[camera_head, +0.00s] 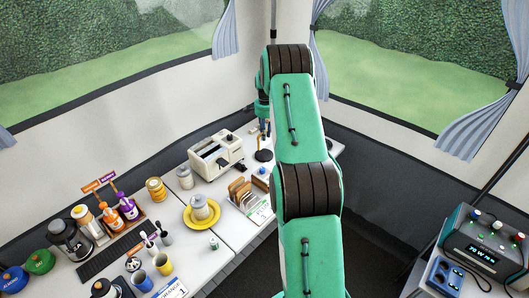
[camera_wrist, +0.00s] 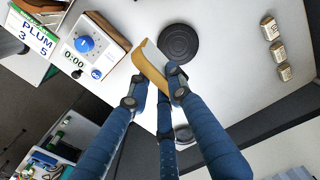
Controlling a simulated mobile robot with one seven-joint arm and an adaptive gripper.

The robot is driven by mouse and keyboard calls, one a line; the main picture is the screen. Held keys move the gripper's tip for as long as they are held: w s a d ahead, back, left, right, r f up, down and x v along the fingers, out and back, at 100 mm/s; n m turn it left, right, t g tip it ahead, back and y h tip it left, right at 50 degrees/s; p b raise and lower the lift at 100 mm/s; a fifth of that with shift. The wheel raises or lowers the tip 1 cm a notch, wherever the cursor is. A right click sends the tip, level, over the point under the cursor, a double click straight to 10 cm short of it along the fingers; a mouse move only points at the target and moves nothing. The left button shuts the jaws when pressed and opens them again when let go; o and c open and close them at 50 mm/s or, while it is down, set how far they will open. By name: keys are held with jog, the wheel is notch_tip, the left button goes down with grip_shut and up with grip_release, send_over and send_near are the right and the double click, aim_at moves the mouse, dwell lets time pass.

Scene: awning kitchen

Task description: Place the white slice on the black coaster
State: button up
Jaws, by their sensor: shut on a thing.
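My gripper (camera_wrist: 152,86) is shut on a bread slice (camera_wrist: 151,66), which shows a tan crust edge and a paler face. The slice stands out past the blue fingers at a tilt. The round black coaster (camera_wrist: 178,43) lies flat on the white table just beyond the slice in the wrist view, and its top looks bare. The slice's height above the table is hard to tell. In the head view, a dark disc (camera_head: 264,156) shows below the end of my arm. The slice is not clearly visible there.
A timer with a blue knob (camera_wrist: 86,44) stands left of the slice, and several small canisters (camera_wrist: 274,50) stand at right. In the head view, a cream toaster (camera_head: 215,152), a rack with slices (camera_head: 240,190) and a yellow plate (camera_head: 202,217) stand left of my arm.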

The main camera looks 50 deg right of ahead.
aim_at(265, 142)
jog(key=shift+f+b, duration=0.35)
jog(key=shift+f, duration=2.4)
jog(key=shift+f, duration=0.15)
jog(key=shift+f+b, duration=0.35)
jog(key=shift+f, duration=1.35)
jog(key=shift+f, duration=0.2)
jog(key=o, duration=0.9)
jog(key=shift+c, duration=0.2)
jog(key=shift+r, duration=0.15)
notch_tip(265, 142, up, 12)
jog(key=shift+p, duration=1)
